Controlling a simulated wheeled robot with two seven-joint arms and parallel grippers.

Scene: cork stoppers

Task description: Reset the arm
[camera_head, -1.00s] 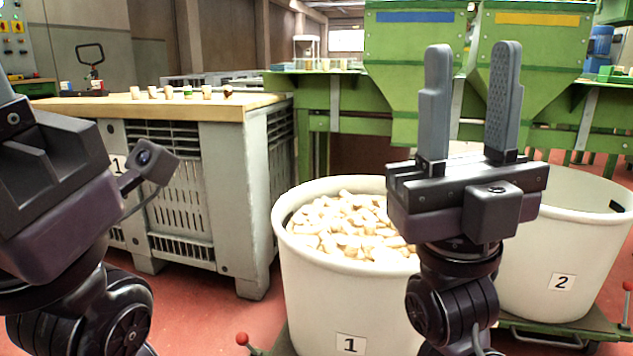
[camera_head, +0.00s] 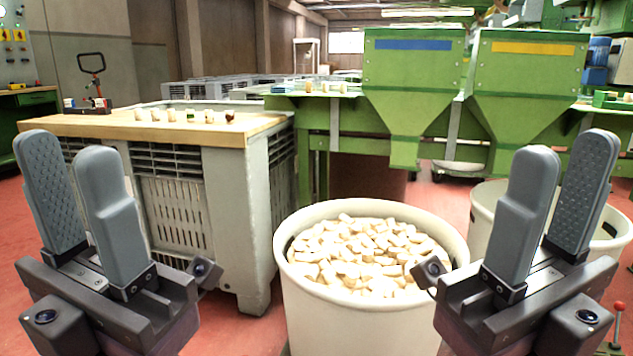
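My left gripper (camera_head: 82,205) stands upright at the lower left, in front of the grey crate. Its two grey fingers are apart with nothing between them. My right gripper (camera_head: 560,200) stands upright at the lower right, in front of the second white bin. Its fingers are also apart and empty. A white round bin (camera_head: 352,325) full of pale cork stoppers (camera_head: 365,252) stands between the two grippers. Neither gripper appears to touch anything.
A grey slatted crate (camera_head: 227,215) with a wooden top (camera_head: 90,125) stands at the left; several corks (camera_head: 172,115) stand on it. Green hoppers (camera_head: 415,85) are at the back. A second white bin (camera_head: 485,215) is partly behind my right gripper. Red floor (camera_head: 430,200) shows between.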

